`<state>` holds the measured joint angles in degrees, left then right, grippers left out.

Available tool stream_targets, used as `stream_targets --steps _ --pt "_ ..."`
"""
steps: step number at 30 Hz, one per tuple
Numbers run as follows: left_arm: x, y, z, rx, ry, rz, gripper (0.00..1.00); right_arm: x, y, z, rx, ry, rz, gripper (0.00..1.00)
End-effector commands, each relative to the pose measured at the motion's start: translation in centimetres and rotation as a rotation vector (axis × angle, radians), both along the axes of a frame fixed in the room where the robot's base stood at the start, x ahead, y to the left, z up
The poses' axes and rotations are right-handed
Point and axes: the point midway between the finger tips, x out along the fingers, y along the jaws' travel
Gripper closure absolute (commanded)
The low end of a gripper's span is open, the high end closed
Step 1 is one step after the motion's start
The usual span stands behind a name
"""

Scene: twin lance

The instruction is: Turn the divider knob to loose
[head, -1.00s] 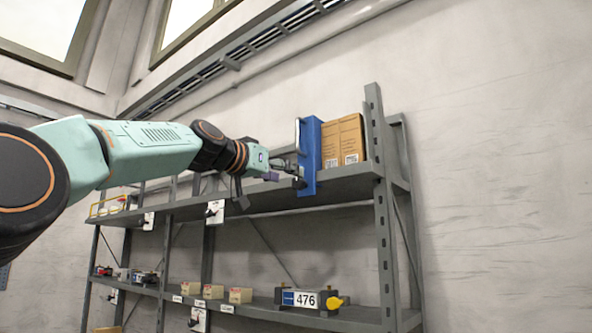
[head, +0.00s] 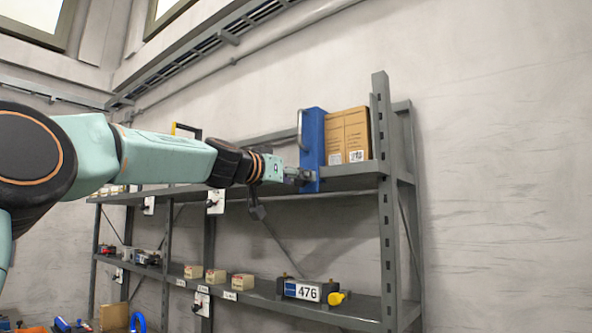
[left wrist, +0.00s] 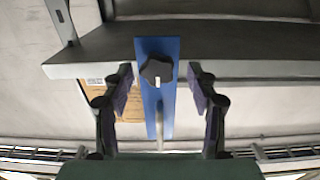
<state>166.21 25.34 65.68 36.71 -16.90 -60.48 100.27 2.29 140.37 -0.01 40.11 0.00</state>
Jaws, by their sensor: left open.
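The blue divider (head: 313,140) stands upright on the top shelf, with a pale handle on its left edge. In the left wrist view the blue divider (left wrist: 168,50) faces me, and its dark lobed knob (left wrist: 156,69) with a small white mark shows in the middle. My left gripper (left wrist: 160,80) is open, one finger on each side of the knob, with visible gaps and no clear contact. In the head view my left gripper (head: 301,176) is at the divider's lower front and hides the knob. My right gripper is not in view.
Brown cartons (head: 347,137) stand right of the divider on the grey top shelf (head: 352,178). The lower shelf bears a device marked 476 (head: 308,291) and small boxes (head: 243,282). A rack post (head: 383,220) stands at the right.

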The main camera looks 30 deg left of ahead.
Motion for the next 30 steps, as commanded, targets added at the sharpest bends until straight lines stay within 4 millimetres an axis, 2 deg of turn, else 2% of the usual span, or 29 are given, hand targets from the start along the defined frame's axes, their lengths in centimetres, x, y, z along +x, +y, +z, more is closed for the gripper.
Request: stream_targets --steps 3,14,30 --pt "0.39 -0.06 0.06 0.000 0.002 0.000 0.42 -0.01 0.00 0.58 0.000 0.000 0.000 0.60" --pt "0.55 -0.04 -0.14 0.000 0.002 0.001 0.42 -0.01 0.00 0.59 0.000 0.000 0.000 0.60" --pt "0.53 -0.06 -0.07 0.000 0.001 0.001 0.88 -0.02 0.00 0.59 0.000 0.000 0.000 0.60"
